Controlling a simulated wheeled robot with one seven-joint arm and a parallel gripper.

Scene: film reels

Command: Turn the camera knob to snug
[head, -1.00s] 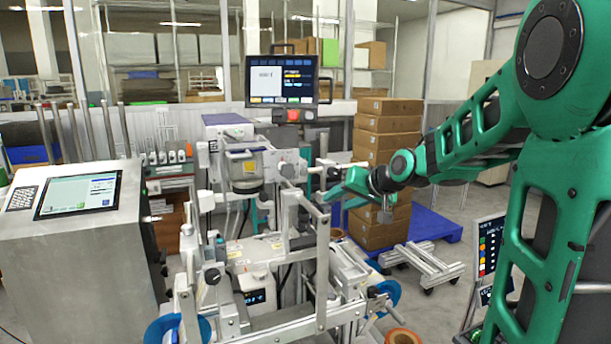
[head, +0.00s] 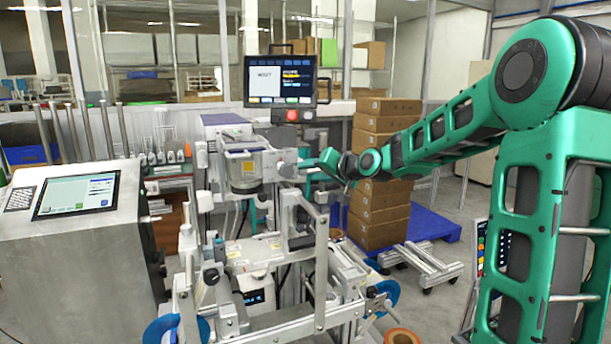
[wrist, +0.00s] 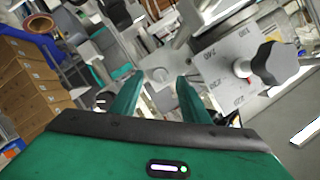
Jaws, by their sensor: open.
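A black lobed knob (wrist: 275,63) sits on a light grey plate (wrist: 222,62) with small printed labels, at the right of the wrist view. A small red mark shows on the plate beside the knob. My gripper (wrist: 158,80) is open and empty; its two green fingers point toward the machine, left of the knob and apart from it. In the head view my gripper (head: 314,164) is beside the grey camera head assembly (head: 246,168) on the machine's upper part.
A monitor (head: 281,80) with red button below stands above the machine. A steel console (head: 85,240) is at left. Stacked cardboard boxes (head: 385,130) and a blue pallet (head: 430,226) stand behind my arm. Machine frame bars lie below the gripper.

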